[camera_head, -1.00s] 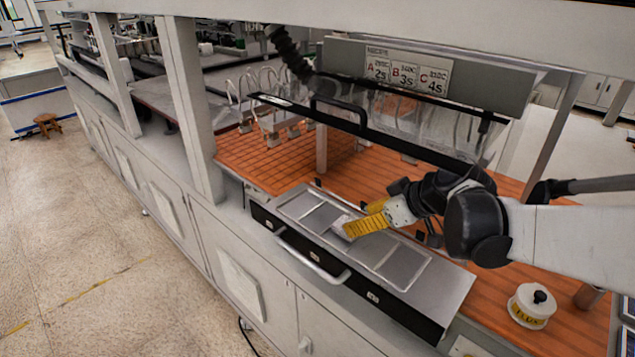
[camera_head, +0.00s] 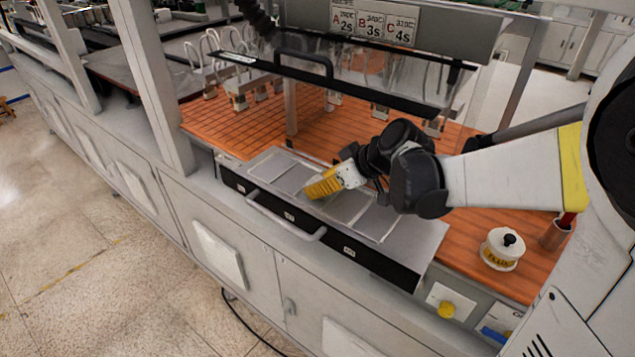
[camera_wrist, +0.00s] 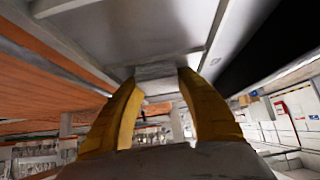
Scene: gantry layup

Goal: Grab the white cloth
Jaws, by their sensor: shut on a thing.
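My gripper (camera_head: 311,191), with yellow fingers, is over the middle of a grey metal tray unit (camera_head: 428,236) with shallow rectangular recesses. In the wrist view its fingertips (camera_wrist: 158,77) are shut on a pale, flat piece that looks like the white cloth (camera_wrist: 157,71). The cloth's edges blend with the grey metal behind it. In the head view the yellow fingers mostly hide the cloth. I cannot tell whether it touches the tray surface.
A transparent hood with a black handle (camera_head: 305,68) hangs just behind the tray. A white lidded FLUX pot (camera_head: 502,249) and a metal cup (camera_head: 556,233) stand on the orange tiled bench at right. A front bar handle (camera_head: 285,216) juts out from the tray.

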